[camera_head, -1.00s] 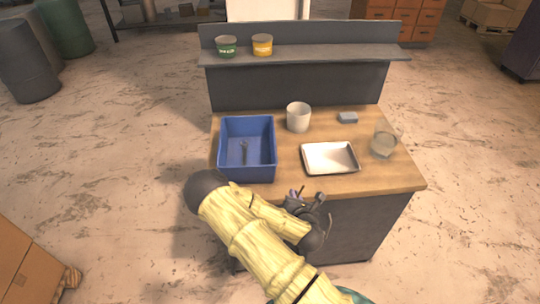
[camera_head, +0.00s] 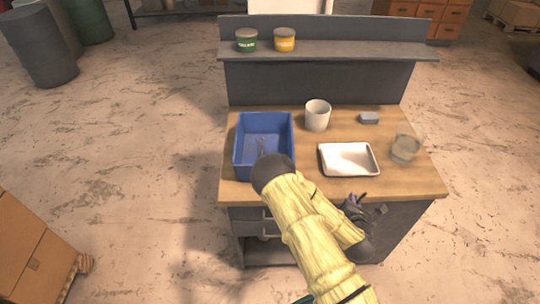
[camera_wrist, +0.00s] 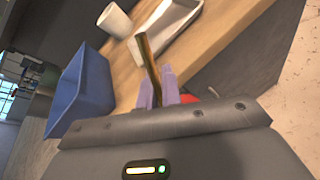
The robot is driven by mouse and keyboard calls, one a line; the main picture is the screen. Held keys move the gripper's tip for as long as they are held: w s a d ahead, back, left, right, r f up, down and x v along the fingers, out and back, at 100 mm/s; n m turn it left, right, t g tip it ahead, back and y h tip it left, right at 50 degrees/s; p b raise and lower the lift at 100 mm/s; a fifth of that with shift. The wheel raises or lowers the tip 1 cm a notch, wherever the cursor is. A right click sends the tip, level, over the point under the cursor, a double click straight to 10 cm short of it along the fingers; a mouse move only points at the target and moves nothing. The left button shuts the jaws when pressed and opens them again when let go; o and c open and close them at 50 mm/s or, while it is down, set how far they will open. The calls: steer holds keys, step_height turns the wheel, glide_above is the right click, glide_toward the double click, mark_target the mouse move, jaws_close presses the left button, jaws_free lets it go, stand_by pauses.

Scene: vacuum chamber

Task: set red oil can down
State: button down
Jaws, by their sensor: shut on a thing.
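My gripper (camera_head: 353,201) is at the front edge of the workbench (camera_head: 420,183), below the metal tray in the head view. In the wrist view its pale purple fingers (camera_wrist: 160,88) are shut around the red oil can (camera_wrist: 188,98). Only a small red patch of the can and its thin brown spout (camera_wrist: 148,58) show; the spout sticks out past the fingers. The rest of the can is hidden by the gripper body. In the head view I cannot make out the can.
On the benchtop are a blue bin (camera_head: 240,150) with a tool inside, a white cup (camera_head: 317,116), a metal tray (camera_head: 348,158), a glass jar (camera_head: 405,149) and a grey block (camera_head: 369,118). Green (camera_head: 246,40) and yellow (camera_head: 284,40) tins stand on the shelf. Bare wood lies between them.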

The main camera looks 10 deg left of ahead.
step_height(320, 180, down, 23)
steer(key=b, duration=2.1)
steer(key=shift+s+d, duration=0.3)
steer(key=shift+s, duration=0.1)
steer(key=shift+r, duration=0.15)
